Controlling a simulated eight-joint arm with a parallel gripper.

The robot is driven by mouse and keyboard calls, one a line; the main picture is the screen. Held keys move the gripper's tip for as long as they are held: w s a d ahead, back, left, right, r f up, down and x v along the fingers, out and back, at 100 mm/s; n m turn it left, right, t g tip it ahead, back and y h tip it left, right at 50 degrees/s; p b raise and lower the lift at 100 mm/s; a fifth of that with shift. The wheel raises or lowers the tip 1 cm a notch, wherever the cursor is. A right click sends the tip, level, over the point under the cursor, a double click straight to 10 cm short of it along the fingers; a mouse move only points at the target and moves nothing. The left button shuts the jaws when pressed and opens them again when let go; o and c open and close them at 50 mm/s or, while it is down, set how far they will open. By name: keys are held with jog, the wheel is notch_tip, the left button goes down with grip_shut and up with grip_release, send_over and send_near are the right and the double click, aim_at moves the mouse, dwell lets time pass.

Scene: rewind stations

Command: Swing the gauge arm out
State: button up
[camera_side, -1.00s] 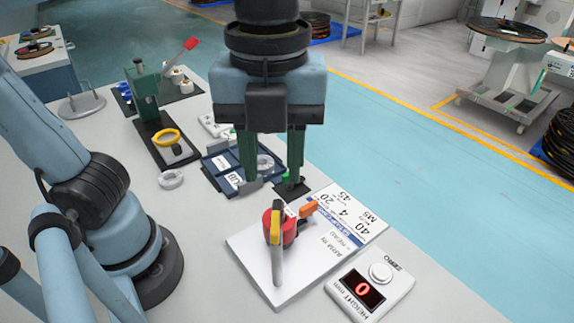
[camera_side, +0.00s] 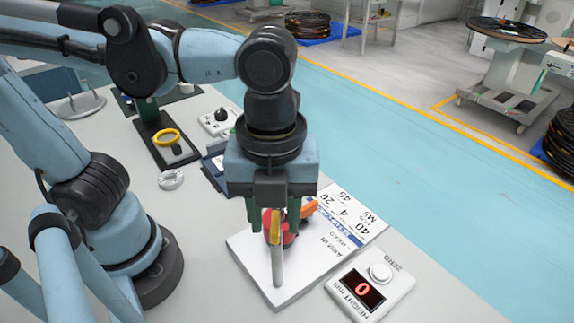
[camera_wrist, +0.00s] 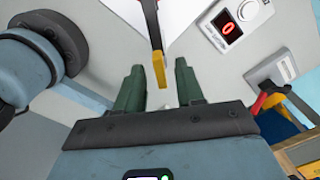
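The gauge stands on a white base plate (camera_side: 250,272). It has a red round body (camera_side: 289,232) and a grey upright arm (camera_side: 277,268) with a yellow end (camera_side: 275,226). An orange piece (camera_side: 309,208) points away from the body. My gripper (camera_side: 272,222) is over the gauge, fingers down, partly hiding the red body. In the wrist view my gripper (camera_wrist: 160,68) is open, with a wide gap between its green fingers. The yellow end (camera_wrist: 160,70) shows in that gap, apart from both fingers in the picture. I cannot tell its depth relative to the fingertips.
A height readout (camera_side: 363,289) showing 0, with a round white button (camera_side: 381,272), stands right of the plate. A green stand with a yellow ring (camera_side: 166,136) and a white ring (camera_side: 171,179) are farther left. The front bench is clear.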

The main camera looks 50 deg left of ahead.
grip_shut()
dwell(1.3)
